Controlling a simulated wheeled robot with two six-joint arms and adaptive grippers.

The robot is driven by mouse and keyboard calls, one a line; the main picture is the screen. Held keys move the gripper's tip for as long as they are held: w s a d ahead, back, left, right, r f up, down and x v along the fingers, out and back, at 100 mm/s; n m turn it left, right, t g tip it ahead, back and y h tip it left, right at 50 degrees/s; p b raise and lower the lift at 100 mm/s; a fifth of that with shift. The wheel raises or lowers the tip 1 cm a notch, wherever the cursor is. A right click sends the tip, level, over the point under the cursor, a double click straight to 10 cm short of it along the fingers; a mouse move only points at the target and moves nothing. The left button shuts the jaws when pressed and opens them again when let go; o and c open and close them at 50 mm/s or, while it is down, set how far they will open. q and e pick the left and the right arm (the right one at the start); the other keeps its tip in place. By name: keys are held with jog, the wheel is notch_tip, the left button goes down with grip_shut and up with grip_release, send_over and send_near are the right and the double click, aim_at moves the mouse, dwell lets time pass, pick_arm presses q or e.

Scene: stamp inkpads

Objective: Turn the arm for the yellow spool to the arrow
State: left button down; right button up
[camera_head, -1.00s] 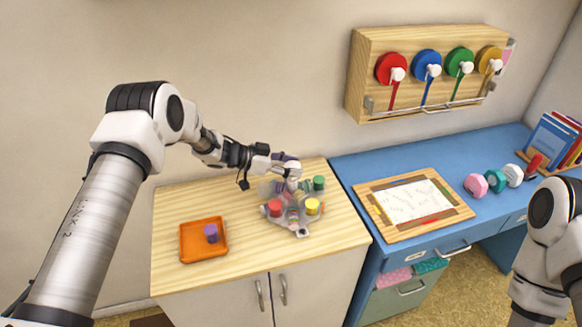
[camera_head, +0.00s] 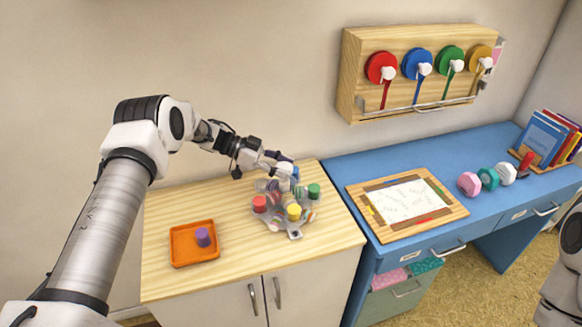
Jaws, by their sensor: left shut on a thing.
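A grey turning stand (camera_head: 273,219) on the wooden cabinet top carries several coloured spools on its arms. The yellow spool (camera_head: 294,212) is on the front side, just behind a pale tab (camera_head: 295,235) with a small dark mark, perhaps the arrow. The red spool (camera_head: 260,204) is at the left and the green spool (camera_head: 314,191) at the right. My left gripper (camera_head: 286,172) is at the back of the stand, shut on a part beside a blue piece (camera_head: 295,174). Its fingers partly hide what they hold. My right gripper is out of view.
An orange tray (camera_head: 178,262) with a purple spool (camera_head: 202,237) is at the left of the cabinet top. The blue desk (camera_head: 345,170) at the right holds a framed sheet (camera_head: 405,201). A wooden rack (camera_head: 350,75) with coloured discs hangs above.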

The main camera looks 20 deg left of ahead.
pick_arm(q)
jog(key=shift+s+d+f+g, duration=0.2)
jog(key=shift+f+g, duration=0.1)
jog(key=shift+f, duration=0.1)
jog(key=c, duration=0.5)
grip_release()
jog(key=shift+w+d+r, duration=0.1)
jog(key=shift+w, duration=0.15)
jog(key=shift+r, duration=0.15)
jog(key=v, duration=1.1)
jog(key=shift+s+a, duration=0.15)
jog(key=shift+a, duration=0.25)
